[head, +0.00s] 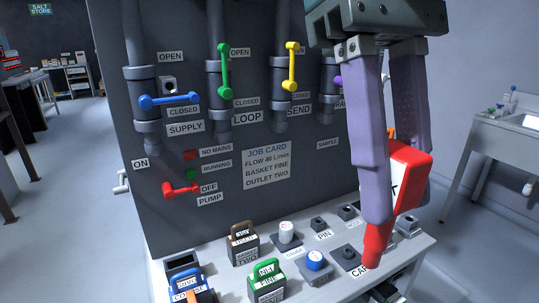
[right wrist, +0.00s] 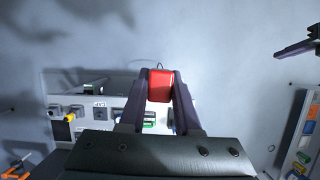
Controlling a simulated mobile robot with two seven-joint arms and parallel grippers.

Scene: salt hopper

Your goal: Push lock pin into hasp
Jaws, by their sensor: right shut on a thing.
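My right gripper (head: 385,205) is shut on a red tapered piece (head: 408,172), taken to be the lock pin. It has a white label partly covered by a finger, and a narrow red tip pointing down over the bench. In the right wrist view, its red block (right wrist: 160,86) sits between the two fingers. A small grey block with a dark hole (head: 168,85), possibly the hasp, is on the panel just above the blue supply handle (head: 169,100). The pin is far to the right of it, apart from it. My left gripper does not show.
The dark panel (head: 220,165) carries green (head: 224,70), yellow (head: 291,67) and red (head: 181,189) handles. The bench (head: 225,270) below holds labelled baskets, a blue-topped knob (head: 315,261) and several small sockets. A side table (head: 500,130) stands at right. Open floor lies left.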

